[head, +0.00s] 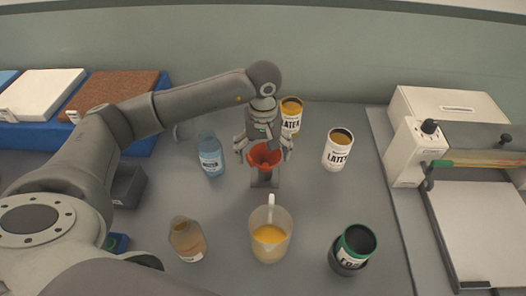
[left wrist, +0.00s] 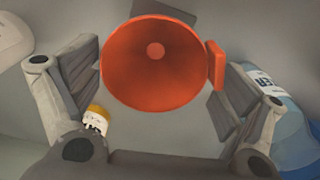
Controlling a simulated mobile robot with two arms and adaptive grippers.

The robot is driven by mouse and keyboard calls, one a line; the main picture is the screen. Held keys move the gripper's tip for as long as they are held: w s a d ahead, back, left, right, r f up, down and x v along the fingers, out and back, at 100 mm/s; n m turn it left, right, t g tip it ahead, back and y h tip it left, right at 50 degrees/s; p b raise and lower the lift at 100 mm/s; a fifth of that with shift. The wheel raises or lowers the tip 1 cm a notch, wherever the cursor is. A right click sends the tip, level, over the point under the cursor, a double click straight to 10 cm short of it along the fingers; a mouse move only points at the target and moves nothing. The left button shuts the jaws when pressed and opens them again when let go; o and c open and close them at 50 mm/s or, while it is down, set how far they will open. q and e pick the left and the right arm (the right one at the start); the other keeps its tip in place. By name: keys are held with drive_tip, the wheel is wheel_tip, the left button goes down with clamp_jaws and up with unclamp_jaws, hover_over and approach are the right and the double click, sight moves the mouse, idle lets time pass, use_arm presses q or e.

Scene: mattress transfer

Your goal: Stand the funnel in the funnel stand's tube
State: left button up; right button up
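The orange-red funnel (head: 264,157) is upright, wide mouth up, directly over the grey funnel stand (head: 265,180). Its spout and the stand's tube are hidden, so I cannot tell how deep it sits. My left gripper (head: 264,150) points down from above with its fingers on either side of the funnel. The gripper looks open. My right gripper is not in view.
A blue water bottle (head: 210,157) stands left of the funnel. Two yellow-topped latex cans (head: 338,152) (head: 291,112) stand right and behind. In front are a beaker (head: 269,241), a jar (head: 187,240) and a green-rimmed can (head: 352,250). A coating machine (head: 455,160) is at right.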

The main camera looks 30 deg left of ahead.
sight(263, 162)
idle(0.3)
use_arm(q)
wheel_tip(263, 162, up, 12)
idle(0.5)
drive_tip(key=shift+f, duration=0.1)
idle(0.4)
